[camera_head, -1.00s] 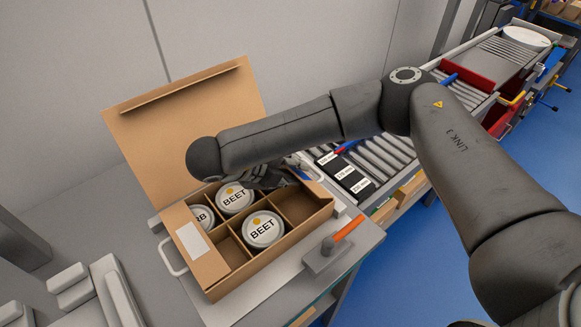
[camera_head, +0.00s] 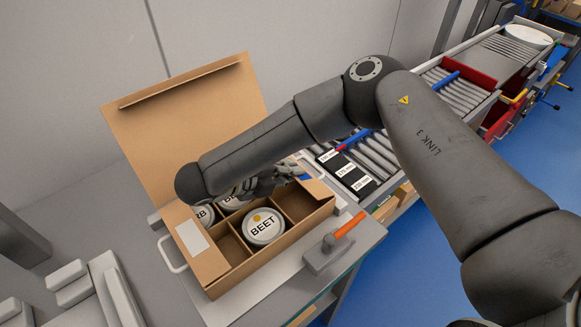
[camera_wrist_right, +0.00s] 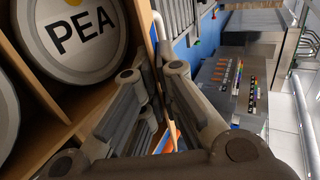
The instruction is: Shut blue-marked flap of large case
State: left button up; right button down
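The large cardboard case (camera_head: 236,262) lies on the bench with its wide lid (camera_head: 190,115) standing open at the back. White-lidded tubs, one a BEET tub (camera_head: 263,227), sit in its compartments. A blue mark (camera_head: 307,177) shows at the case's far right end, next to a small raised flap (camera_head: 318,190). My right gripper (camera_head: 285,178) is over the back right of the case, partly hidden by its own arm. My left gripper is out of view.
A roller conveyor (camera_head: 375,155) with black labelled strips runs off to the right. A grey wall stands close behind the lid.

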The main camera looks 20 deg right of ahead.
jog(key=shift+a+f+t+h+b, duration=0.15)
jog(key=shift+f+t+h+b, duration=0.3)
jog(key=shift+h, duration=0.45)
jog(key=shift+r, duration=0.1)
jog(key=c, duration=1.7)
grip_release()
jog(key=shift+s, duration=0.1)
jog(key=v, duration=0.7)
jog(key=shift+a+r, duration=0.15)
jog(key=shift+a, duration=0.1)
